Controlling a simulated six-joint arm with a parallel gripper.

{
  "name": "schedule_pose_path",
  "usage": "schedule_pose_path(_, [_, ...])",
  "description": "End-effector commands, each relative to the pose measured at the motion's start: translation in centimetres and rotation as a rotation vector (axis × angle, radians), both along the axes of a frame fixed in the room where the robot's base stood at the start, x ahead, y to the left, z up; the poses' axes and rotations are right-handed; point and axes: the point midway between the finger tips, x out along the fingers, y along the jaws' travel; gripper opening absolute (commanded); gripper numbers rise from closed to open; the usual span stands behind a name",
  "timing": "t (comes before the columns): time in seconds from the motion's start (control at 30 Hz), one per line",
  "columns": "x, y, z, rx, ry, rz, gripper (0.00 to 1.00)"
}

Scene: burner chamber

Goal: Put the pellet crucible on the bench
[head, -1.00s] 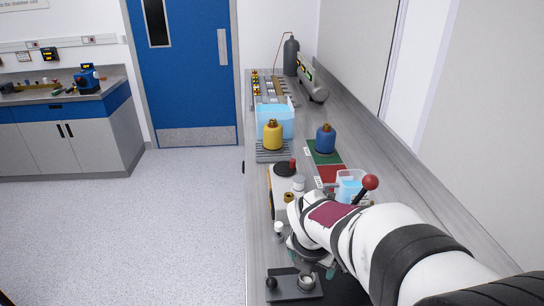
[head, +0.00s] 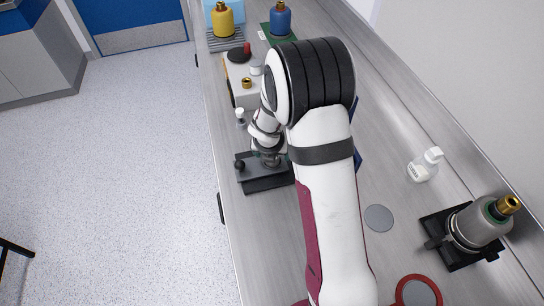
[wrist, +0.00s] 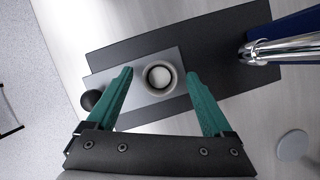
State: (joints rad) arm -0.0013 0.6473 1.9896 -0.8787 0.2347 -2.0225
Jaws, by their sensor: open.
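The pellet crucible (wrist: 160,77) is a small round cup with white contents. In the wrist view it sits on a grey plate (wrist: 120,88) that lies on a larger dark base. My gripper (wrist: 162,78) has its two green fingers spread wide, one on each side of the crucible, with gaps between. Whether the fingertips are down at the crucible's height I cannot tell. In the head view my arm hides the crucible and most of my gripper; part of the dark plate (head: 255,181) shows. The grey bench (head: 385,255) runs beneath everything.
A black knob (wrist: 92,100) sits at the plate's left end. A shiny metal cylinder (wrist: 285,50) is at the upper right. Head view: a white bottle (head: 424,165), a grey disc (head: 379,218), a metal vessel (head: 478,222) and a red ring (head: 418,290) stand or lie right of my arm.

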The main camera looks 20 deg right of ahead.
Motion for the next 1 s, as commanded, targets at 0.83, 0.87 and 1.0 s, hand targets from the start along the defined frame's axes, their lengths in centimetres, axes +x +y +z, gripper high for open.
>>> schedule_pose_path(0.83, [0.0, 0.0, 0.3, 0.0, -0.002, -0.003, 0.0])
schedule_pose_path(0.87, [0.0, 0.0, 0.6, -0.001, -0.003, -0.002, 0.0])
schedule_pose_path(1.0, [0.1, 0.0, 3.8, 0.0, -0.008, -0.004, 0.0])
